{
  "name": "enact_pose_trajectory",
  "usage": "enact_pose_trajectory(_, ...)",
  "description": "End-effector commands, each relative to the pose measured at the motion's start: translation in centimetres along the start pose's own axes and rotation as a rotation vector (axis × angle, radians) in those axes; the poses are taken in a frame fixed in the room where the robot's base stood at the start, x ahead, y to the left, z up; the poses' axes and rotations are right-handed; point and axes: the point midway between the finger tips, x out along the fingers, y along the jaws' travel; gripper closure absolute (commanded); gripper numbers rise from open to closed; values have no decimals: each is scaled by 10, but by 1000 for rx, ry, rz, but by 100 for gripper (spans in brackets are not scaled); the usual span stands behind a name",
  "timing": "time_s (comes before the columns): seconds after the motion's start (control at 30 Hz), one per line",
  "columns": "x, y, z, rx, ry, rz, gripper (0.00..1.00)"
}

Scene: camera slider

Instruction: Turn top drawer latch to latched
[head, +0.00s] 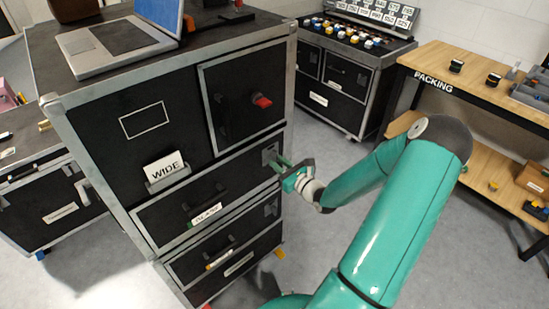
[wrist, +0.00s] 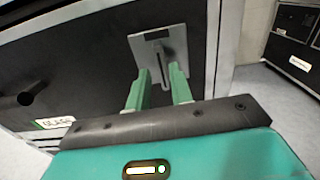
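The top drawer (head: 180,203) is a black front with grey edges, a dark handle and a label reading GLASS; it looks closed. Its latch plate (head: 268,152) is grey, at the drawer's right end. In the wrist view the latch plate (wrist: 146,48) carries a narrow lever (wrist: 163,66) pointing roughly down in the picture. My gripper (head: 279,163) is at the latch, facing the drawer. In the wrist view my gripper (wrist: 159,70) is open, its two green fingers apart on either side of the lever's lower end. I cannot tell whether they touch it.
A lower drawer has its own latch (head: 271,208). Above is a door with a red knob (head: 262,101). A laptop (head: 120,40) stands on the cabinet. A packing bench (head: 440,60) is at right, and another black case (head: 340,75) stands behind. Grey floor (head: 330,135) between them is clear.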

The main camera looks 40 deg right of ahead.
Motion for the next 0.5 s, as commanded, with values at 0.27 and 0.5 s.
enact_pose_trajectory(0.27,-3,-2,1,-2,-2,-3,78)
enact_pose_trajectory(0.5,-24,-2,1,-3,-2,-5,78)
